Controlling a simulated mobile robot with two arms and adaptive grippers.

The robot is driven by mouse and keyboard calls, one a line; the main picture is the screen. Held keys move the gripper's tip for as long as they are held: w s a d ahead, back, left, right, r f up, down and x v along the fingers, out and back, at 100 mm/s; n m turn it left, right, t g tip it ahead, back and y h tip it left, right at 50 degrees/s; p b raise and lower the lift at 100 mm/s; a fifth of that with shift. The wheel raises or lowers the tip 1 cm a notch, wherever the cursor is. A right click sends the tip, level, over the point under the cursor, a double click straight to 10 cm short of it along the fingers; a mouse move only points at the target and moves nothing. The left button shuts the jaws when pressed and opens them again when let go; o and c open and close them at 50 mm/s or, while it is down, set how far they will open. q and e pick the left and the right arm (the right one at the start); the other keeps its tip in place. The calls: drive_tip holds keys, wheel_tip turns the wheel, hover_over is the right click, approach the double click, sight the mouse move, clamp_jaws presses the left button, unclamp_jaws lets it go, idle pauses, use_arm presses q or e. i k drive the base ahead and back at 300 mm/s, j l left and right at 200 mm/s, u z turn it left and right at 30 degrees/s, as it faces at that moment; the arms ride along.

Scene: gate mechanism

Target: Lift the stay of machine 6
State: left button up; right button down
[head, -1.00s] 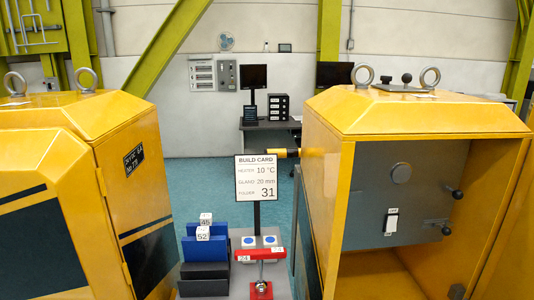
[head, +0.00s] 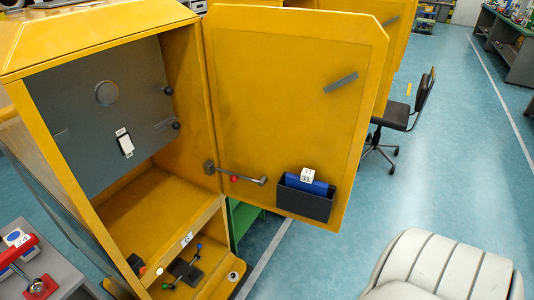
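Machine 6 is a yellow cabinet (head: 150,190) at the left with a small tag reading 6 (head: 187,239) on its lower front edge. Its yellow door (head: 290,90) stands wide open to the right. A grey bar with a red ball (head: 240,178), which looks like the stay, lies nearly level across the door's lower inner face, starting near the hinge side. Whether its far end is hooked on anything is too small to tell. Neither of my grippers is in view.
A dark pocket (head: 304,202) on the door holds a blue block tagged 31. A grey panel (head: 95,100) fills the cabinet's upper part. A lever with green and blue ends (head: 184,272) sits low inside. A red-handled fixture (head: 20,258) stands at left.

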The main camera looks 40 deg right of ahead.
sight(235, 177)
drive_tip(key=z, duration=1.15)
